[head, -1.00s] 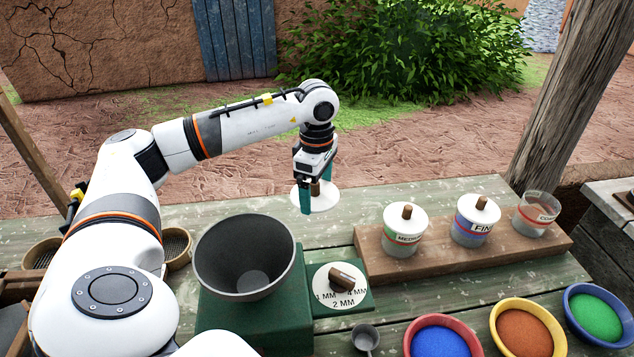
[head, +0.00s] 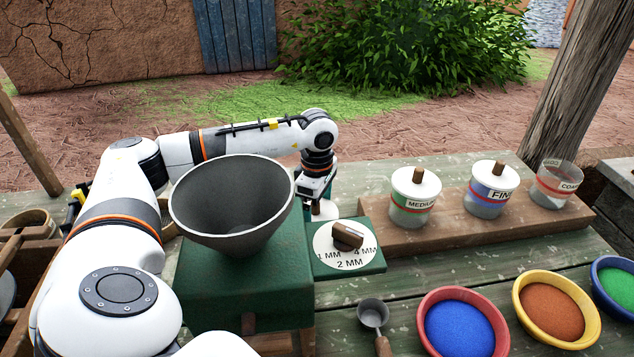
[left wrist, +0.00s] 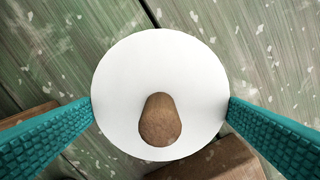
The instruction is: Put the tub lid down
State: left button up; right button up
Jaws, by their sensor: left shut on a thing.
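The tub lid is a white disc with a brown wooden knob. In the head view the lid (head: 326,212) is partly hidden behind the dial block and my gripper. My left gripper (head: 319,198) is low over the bench beyond the grinder. In the left wrist view its teal fingers press opposite edges of the lid (left wrist: 125,75), with the knob between them. I cannot tell whether the lid touches the bench. An open clear tub (head: 558,185) labelled COARSE stands on the wooden stand's right end. My right gripper is out of view.
The grinder's dark hopper (head: 232,205) and dial (head: 345,248) are in front of my left gripper. Lidded MEDIUM (head: 413,205) and FINE (head: 489,200) tubs share the wooden stand (head: 450,222). A scoop (head: 373,314) and bowls of blue (head: 460,330), brown and green powder are in front.

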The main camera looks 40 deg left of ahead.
aim_at(317, 213)
pick_arm(q)
notch_tip(317, 213, down, 5)
jog(key=shift+r, duration=0.1)
dwell(0.3)
jog(key=o, duration=0.5)
jog(key=shift+f, duration=0.25)
jog(key=shift+o, duration=0.6)
jog(key=shift+r, duration=0.1)
jog(key=shift+r, duration=0.25)
notch_tip(317, 213, up, 12)
jog(key=shift+f, duration=0.1)
